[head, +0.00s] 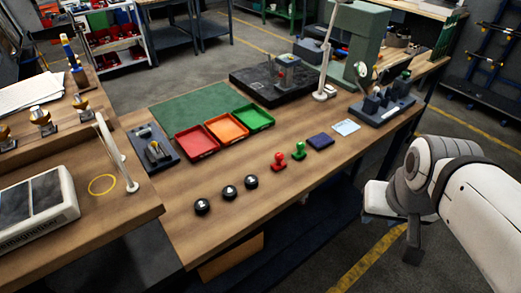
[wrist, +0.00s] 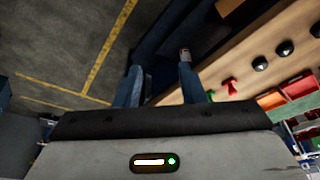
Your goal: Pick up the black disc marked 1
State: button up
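Three black domed discs stand in a row near the front edge of the wooden bench in the head view: a left one (head: 202,206), a middle one (head: 229,192) and a right one (head: 251,181). Their markings are too small to read, so I cannot tell which is marked 1. In the wrist view the discs, such as this black disc (wrist: 260,62), show at the upper right. My gripper (wrist: 160,62) is open and empty, its two fingers apart. It is off the bench's front side, away from the discs.
A red stamp (head: 279,161), green stamp (head: 299,150) and dark blue pad (head: 320,142) stand right of the discs. Red (head: 196,142), orange (head: 226,129) and green (head: 253,118) trays lie behind. A lamp post (head: 129,165) rises at left. Bench space around the discs is clear.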

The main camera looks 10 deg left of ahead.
aim_at(257, 183)
jog(key=shift+o, duration=0.2)
jog(key=shift+s, duration=0.1)
